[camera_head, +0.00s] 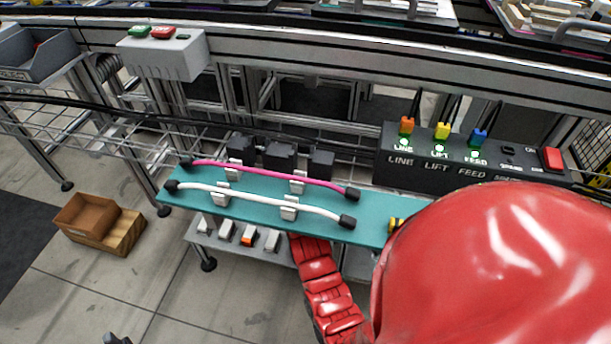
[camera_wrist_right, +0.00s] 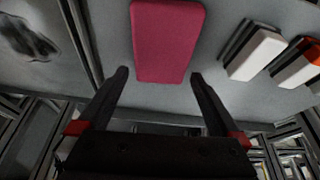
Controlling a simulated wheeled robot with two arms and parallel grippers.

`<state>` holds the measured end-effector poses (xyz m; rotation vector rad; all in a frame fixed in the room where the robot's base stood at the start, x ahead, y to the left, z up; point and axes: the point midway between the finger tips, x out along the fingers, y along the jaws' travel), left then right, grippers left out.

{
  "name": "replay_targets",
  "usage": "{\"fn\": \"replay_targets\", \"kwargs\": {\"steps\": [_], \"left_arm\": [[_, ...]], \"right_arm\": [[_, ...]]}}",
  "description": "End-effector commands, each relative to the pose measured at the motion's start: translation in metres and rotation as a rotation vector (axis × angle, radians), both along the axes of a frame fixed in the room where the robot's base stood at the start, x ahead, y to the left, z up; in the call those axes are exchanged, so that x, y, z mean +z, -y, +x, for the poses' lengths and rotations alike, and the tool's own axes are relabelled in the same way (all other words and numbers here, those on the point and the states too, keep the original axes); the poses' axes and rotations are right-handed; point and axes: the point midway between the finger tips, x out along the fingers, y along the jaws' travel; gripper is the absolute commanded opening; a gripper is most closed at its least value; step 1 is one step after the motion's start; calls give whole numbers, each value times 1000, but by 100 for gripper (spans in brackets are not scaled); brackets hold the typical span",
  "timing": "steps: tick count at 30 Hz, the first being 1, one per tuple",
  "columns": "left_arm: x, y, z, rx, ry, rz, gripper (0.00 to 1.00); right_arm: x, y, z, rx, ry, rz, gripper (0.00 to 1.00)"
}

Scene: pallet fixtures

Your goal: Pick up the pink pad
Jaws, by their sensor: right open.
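The pink pad (camera_wrist_right: 168,38) lies on a grey shelf in the right wrist view, a rounded oblong block at the top centre. My right gripper (camera_wrist_right: 159,75) is open and empty. Its two fingertips show on either side of the pad's near end, and I cannot tell how deep they reach around it. In the head view the pad and the right gripper are hidden, behind my red arm or under the teal board. A small dark part at the bottom left of the head view may be my left gripper (camera_head: 116,339); its jaws cannot be made out.
White pads (camera_wrist_right: 257,55) and an orange-and-white pad (camera_wrist_right: 298,66) stand right of the pink pad. The grey lower shelf (camera_head: 276,256) lies under a teal board (camera_head: 245,214) carrying a pink and a white cable. A black control box (camera_head: 400,172) is at right. A cardboard box (camera_head: 127,235) sits on the floor.

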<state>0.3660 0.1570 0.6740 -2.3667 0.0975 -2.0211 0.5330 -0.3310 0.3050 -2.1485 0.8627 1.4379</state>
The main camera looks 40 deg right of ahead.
Motion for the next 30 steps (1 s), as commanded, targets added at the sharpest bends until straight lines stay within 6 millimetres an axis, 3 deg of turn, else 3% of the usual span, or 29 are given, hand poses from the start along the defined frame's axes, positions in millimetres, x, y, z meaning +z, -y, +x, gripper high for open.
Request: {"fn": "replay_targets", "kwargs": {"steps": [3, 11, 22, 30], "left_arm": [[-9, 0, -1, 1, 8, 12, 50], [-8, 0, -2, 2, 12, 14, 50], [-8, 0, -2, 1, 12, 14, 50], [-7, 0, -2, 1, 10, 13, 50]], "right_arm": [[-20, 6, 6, 0, 1, -1, 100], [-21, 7, 8, 0, 3, 0, 100], [-21, 6, 7, 0, 1, 0, 34], [-20, 6, 7, 0, 1, 0, 34]]}}
